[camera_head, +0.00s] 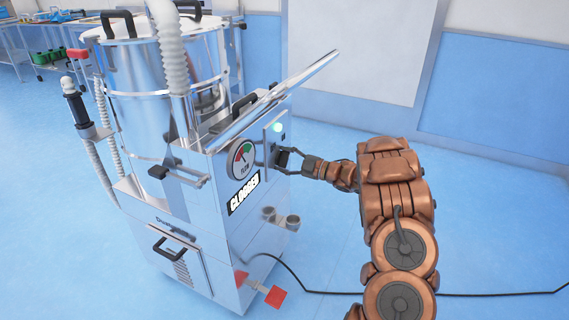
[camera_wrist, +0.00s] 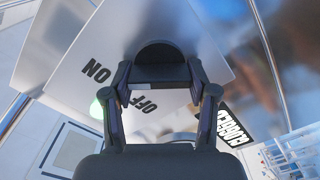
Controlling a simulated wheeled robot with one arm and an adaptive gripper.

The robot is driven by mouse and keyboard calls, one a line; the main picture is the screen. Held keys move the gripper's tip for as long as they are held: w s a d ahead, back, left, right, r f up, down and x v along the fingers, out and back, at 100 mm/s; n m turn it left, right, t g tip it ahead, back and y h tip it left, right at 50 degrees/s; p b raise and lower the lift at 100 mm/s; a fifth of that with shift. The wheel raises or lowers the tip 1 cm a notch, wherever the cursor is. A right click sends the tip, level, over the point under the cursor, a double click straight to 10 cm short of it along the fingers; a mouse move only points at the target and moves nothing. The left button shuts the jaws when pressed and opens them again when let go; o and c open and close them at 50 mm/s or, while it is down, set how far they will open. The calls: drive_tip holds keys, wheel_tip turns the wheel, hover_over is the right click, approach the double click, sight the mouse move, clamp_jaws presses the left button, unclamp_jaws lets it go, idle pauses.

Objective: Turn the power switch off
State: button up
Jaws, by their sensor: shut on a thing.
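The power switch is a black handle (camera_head: 283,157) on the side panel of a shiny metal machine (camera_head: 218,215). In the wrist view the black switch (camera_wrist: 160,55) is at the top centre, on a light plate (camera_wrist: 75,75) printed ON at the upper left and OFF nearer the gripper. My gripper (camera_head: 291,160) is at the switch, coming from the right. In the wrist view my gripper (camera_wrist: 163,88) has its fingers on either side of the black switch, shut on it. The fingers hide part of it, and I cannot tell its exact setting.
A pale green light (camera_head: 277,127) glows above the switch. A gauge (camera_head: 241,160) and a CLOGGED sign (camera_head: 244,193) are to the left. A black cable (camera_head: 470,294) runs over the blue floor. A red pedal (camera_head: 276,297) sticks out low.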

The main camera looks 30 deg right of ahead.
drive_tip(key=n+b, duration=0.2)
drive_tip(key=b, duration=0.1)
drive_tip(key=f+n+b, duration=0.1)
drive_tip(key=n+b, duration=0.1)
drive_tip(key=b, duration=0.1)
drive_tip(key=n+b, duration=0.3)
drive_tip(key=b, duration=0.1)
drive_tip(key=n+b, duration=0.2)
drive_tip(key=b, duration=0.2)
drive_tip(key=shift+a+f+n, duration=0.1)
drive_tip(key=shift+f+n, duration=0.1)
drive_tip(key=shift+n, duration=0.2)
drive_tip(key=n+b, duration=0.3)
drive_tip(key=b, duration=0.1)
drive_tip(key=shift+n+b, duration=0.3)
drive_tip(key=shift+r+n+b, duration=0.25)
drive_tip(key=shift+n+b, duration=0.75)
drive_tip(key=shift+n, duration=0.7)
drive_tip(key=o, duration=1.2)
drive_tip(key=shift+c, duration=0.2)
